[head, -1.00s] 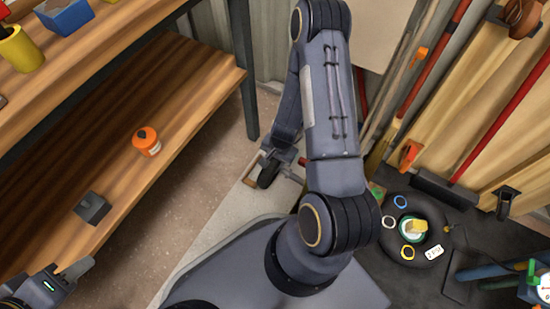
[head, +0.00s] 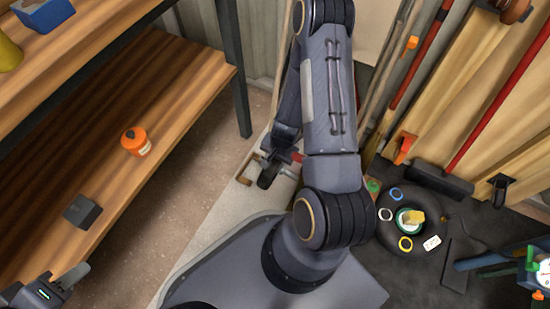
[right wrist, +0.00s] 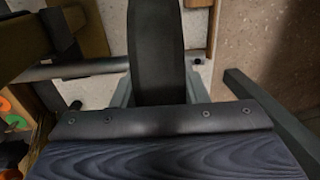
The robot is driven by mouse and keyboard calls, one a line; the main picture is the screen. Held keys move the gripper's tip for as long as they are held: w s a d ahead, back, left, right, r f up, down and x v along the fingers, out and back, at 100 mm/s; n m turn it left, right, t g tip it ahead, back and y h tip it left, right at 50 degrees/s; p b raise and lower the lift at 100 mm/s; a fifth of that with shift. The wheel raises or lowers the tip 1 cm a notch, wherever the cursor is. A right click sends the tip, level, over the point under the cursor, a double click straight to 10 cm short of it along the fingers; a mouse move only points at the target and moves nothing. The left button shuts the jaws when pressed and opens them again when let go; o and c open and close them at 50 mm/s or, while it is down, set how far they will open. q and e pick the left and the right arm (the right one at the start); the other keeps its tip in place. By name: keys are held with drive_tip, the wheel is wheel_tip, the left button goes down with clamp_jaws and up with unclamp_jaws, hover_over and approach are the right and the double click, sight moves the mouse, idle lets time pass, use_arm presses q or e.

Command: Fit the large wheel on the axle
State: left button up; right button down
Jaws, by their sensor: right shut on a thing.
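The large wheel is dark, a narrow black disc seen almost edge-on (head: 267,177), low over the pale floor strip beyond my base. It shows upright in the right wrist view (right wrist: 155,45). My right gripper (right wrist: 158,92) is shut on it, one grey finger on each side. A grey metal bar (right wrist: 80,68), perhaps the axle, reaches the wheel's left side in that view. A short silver rod (head: 289,173) shows beside the wheel in the head view. I cannot tell whether it enters the hub. My left gripper (head: 58,281) is at the lower left, open and empty, partly cut off.
A wooden shelf (head: 185,95) on the left bears an orange container (head: 136,142) and a dark grey block (head: 82,210). A dark post (head: 235,75) stands at its corner. A round black tray (head: 385,235) with coloured rings lies right of my arm; boards and poles lean behind.

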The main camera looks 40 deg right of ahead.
drive_tip(key=c, duration=0.8)
unclamp_jaws()
drive_tip(key=shift+o, duration=0.2)
drive_tip(key=r+p, duration=0.1)
drive_tip(key=r, duration=0.1)
drive_tip(key=r+p, duration=0.1)
drive_tip(key=r, duration=0.2)
drive_tip(key=s+r+p, duration=0.1)
drive_tip(key=r+p, duration=0.1)
drive_tip(key=shift+d+r, duration=0.2)
drive_tip(key=shift+r, duration=0.2)
drive_tip(key=w+a+r+n+t+y, duration=0.1)
drive_tip(key=a+r+n+t, duration=0.15)
drive_tip(key=r, duration=0.85)
drive_tip(key=w+a+r+n+t+y, duration=0.1)
drive_tip(key=a+r+n+y, duration=0.2)
drive_tip(key=r, duration=0.9)
drive_tip(key=s+a+r+n+h, duration=0.1)
drive_tip(key=s+a+r+n, duration=0.2)
drive_tip(key=s+r, duration=0.25)
drive_tip(key=s+a+r+n, duration=0.3)
drive_tip(key=s+r, duration=0.2)
drive_tip(key=s, duration=0.2)
wheel_tip(320, 180, up, 37)
drive_tip(key=p, duration=3.8)
drive_tip(key=shift+d, duration=0.15)
